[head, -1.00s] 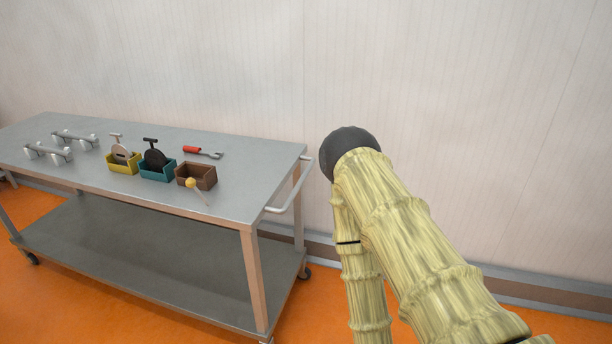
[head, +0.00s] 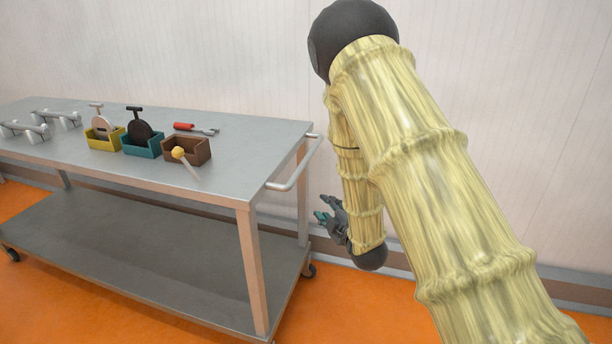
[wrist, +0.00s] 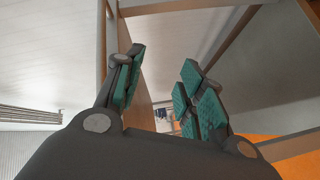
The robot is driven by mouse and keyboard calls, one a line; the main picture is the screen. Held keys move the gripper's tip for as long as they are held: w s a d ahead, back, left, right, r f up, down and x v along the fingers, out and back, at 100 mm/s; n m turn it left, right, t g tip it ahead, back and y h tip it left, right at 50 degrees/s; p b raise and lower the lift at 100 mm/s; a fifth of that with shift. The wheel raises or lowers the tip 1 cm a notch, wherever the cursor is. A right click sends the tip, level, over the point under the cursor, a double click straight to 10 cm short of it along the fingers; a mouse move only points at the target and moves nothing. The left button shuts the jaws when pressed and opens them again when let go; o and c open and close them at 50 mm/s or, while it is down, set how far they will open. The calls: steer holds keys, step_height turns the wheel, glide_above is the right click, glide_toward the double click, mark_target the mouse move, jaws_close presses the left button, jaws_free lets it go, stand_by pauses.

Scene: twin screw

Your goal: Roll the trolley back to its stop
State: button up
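The trolley (head: 225,185) is a grey metal table with a lower shelf (head: 140,235) and castors. It stands along the wall on the left of the head view. Its push handle (head: 294,170) sticks out from the right end. My gripper (head: 320,216) is to the right of the trolley, lower than the handle and apart from it in the picture. In the wrist view my gripper (wrist: 163,62) is open, its teal-padded fingers spread with nothing held between them. Trolley framework seems to show behind the fingers. No stop can be made out.
On the trolley top are a yellow bin (head: 104,142), a teal bin (head: 142,149), a brown bin (head: 190,155), a red-handled tool (head: 195,128) and metal fittings (head: 25,130). The wall (head: 220,60) is close behind. Orange floor (head: 370,300) is open in front.

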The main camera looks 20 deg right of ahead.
mark_target(306, 158)
steer(key=w+r+n+t+y+b, duration=0.2)
steer(key=w+r+n+t, duration=0.15)
steer(key=r, duration=0.45)
steer(key=shift+g, duration=0.35)
steer(key=x, duration=1.1)
steer(key=shift+w+r, duration=0.15)
jaws_close()
